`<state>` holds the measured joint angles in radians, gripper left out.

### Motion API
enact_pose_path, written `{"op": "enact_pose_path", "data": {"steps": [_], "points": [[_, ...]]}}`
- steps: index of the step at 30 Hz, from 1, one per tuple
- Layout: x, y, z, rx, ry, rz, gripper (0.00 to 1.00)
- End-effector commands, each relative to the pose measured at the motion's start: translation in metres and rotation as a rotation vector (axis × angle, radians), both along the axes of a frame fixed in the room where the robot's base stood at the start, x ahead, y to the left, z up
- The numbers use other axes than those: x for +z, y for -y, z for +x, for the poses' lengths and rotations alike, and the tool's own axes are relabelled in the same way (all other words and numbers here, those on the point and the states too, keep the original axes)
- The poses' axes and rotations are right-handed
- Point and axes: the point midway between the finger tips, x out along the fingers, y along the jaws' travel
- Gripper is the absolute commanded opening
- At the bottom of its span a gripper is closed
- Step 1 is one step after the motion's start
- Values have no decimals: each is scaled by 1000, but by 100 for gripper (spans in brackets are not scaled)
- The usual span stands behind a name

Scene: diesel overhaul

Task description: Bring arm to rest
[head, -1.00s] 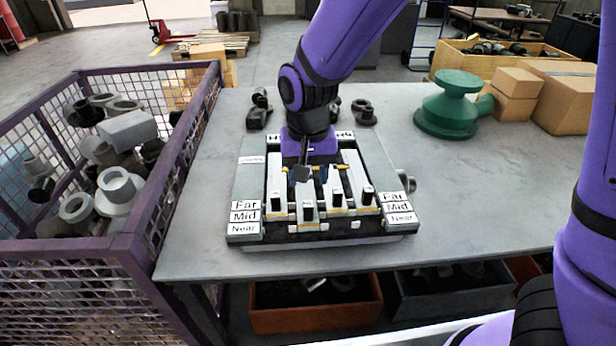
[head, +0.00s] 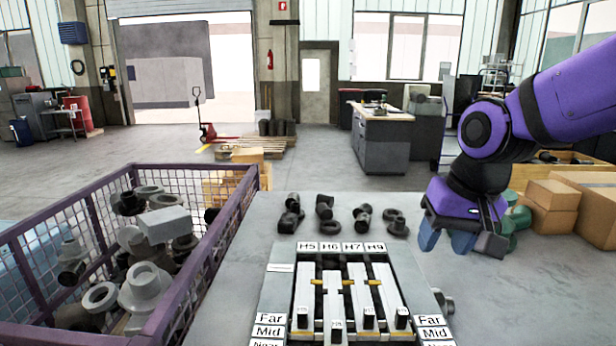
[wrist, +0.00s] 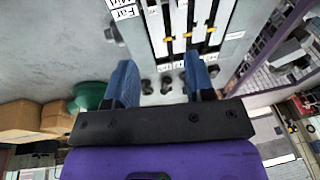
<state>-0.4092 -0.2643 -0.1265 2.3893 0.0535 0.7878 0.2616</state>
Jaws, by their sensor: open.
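My gripper (head: 447,240) hangs in the air at the right of the fixture in the head view, under my purple arm. Its two blue fingers (wrist: 160,82) stand apart in the wrist view, with nothing between them but the bench and fixture farther off. The fixture (head: 275,290) lies on the grey bench below and left of the gripper. It has several pale slots labelled H5, H6, H7 and H9, and Far, Mid and Near labels at its sides. Its near edge is cut off in the head view.
A purple mesh crate (head: 246,200) full of grey parts stands left of the bench. Several dark fittings (head: 325,207) stand behind the fixture. A green part (head: 518,216) and cardboard boxes (head: 547,206) are behind my gripper at the right. The back right bench top is partly clear.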

Motion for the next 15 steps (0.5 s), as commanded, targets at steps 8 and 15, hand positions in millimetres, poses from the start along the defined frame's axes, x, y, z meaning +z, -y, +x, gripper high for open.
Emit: {"op": "enact_pose_path", "data": {"steps": [8,15], "points": [[42,59,-54,-9,141,-29,49],[57,88,-100,-18,232,-94,49]]}}
